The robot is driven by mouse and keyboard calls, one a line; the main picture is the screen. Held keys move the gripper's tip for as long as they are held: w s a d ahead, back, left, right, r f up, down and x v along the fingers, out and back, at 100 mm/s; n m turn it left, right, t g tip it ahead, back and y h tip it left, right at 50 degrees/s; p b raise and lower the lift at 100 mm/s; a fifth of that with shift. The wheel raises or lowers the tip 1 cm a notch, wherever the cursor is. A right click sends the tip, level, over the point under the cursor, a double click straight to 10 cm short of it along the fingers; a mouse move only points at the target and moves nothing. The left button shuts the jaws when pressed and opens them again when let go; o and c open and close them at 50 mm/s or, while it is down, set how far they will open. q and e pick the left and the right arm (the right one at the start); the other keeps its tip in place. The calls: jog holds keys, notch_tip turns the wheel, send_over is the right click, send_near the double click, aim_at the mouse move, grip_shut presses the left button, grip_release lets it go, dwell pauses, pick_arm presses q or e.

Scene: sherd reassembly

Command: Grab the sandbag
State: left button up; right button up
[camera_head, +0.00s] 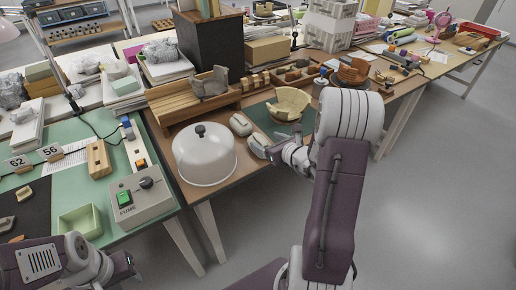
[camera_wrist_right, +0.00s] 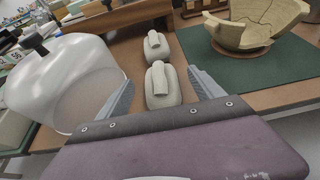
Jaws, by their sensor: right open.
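Two pale grey sandbags lie on the wooden table beside a white dome cover. The farther sandbag (camera_head: 241,124) also shows in the right wrist view (camera_wrist_right: 157,46). The nearer sandbag (camera_head: 257,142) also shows in the wrist view (camera_wrist_right: 162,88), lying between the fingers of my right gripper (camera_wrist_right: 160,90). My right gripper is open, with a finger on either side of this bag; I cannot tell whether they touch it. In the head view my right gripper (camera_head: 272,154) is partly hidden by its wrist. My left gripper (camera_head: 125,268) is at the lower left, its jaws unclear.
The white dome cover (camera_head: 204,158) stands close left of the bags. A tan, partly rebuilt bowl (camera_head: 290,103) sits on a dark green mat (camera_head: 262,117) to the right. The table's front edge is close.

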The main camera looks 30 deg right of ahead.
aim_at(256, 136)
jog(key=x, duration=0.2)
jog(key=shift+w+d+f, duration=0.1)
jog(key=shift+w+f, duration=0.05)
jog(key=shift+w, duration=0.1)
jog(key=x, duration=0.5)
jog(key=shift+w+a+b, duration=0.1)
jog(key=shift+a+b, duration=0.15)
jog(key=shift+b, duration=0.1)
grip_shut()
